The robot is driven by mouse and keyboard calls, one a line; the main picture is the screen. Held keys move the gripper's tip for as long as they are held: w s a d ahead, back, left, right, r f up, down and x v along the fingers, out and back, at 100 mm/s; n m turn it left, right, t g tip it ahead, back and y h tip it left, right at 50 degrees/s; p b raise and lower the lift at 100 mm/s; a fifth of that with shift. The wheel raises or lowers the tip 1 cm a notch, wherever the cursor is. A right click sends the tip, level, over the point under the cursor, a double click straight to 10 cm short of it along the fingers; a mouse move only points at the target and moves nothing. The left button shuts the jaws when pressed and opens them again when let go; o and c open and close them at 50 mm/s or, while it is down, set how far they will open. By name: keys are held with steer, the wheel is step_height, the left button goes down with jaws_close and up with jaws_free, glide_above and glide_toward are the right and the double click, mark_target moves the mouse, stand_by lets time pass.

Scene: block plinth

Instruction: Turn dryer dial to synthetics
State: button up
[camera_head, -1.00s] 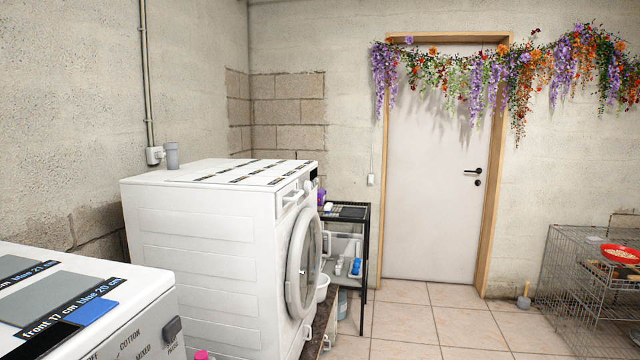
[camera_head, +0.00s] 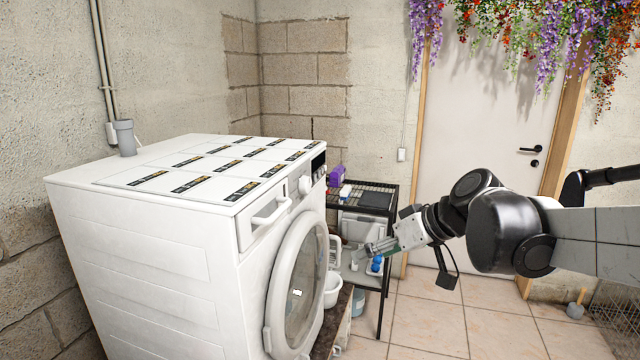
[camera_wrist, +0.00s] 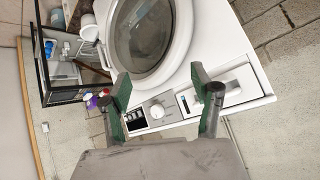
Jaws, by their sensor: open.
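A white front-loading machine (camera_head: 170,240) stands at left in the head view, with a round glass door (camera_head: 297,290). Its dial (camera_head: 305,185) is a small white knob on the front panel between the drawer handle and the dark display. The dial also shows in the wrist view (camera_wrist: 157,110), between my gripper's fingers in the picture; its setting is too small to read. My gripper (camera_head: 372,248) is open and empty, in the air to the right of the machine's front, apart from the dial. I cannot tell whether this machine is the dryer.
A white bowl (camera_head: 332,290) sits near the door. The tiled floor (camera_head: 430,320) at right is open.

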steer(key=w+a+r+n+y+p, duration=0.1)
steer(key=w+r+n+y, duration=0.1)
steer(key=w, duration=0.5)
steer(key=w+a+r+n+y+p, duration=0.1)
steer(key=w+a+n+y, duration=0.1)
steer(key=w, duration=0.4)
steer(key=n+y+p, duration=0.3)
steer(key=n+y, duration=0.2)
glide_toward(309, 187)
steer(key=p+x, duration=0.1)
steer(key=x, duration=0.8)
steer(key=shift+w+a, duration=0.1)
steer(key=shift+a, duration=0.1)
steer(key=c, duration=1.2)
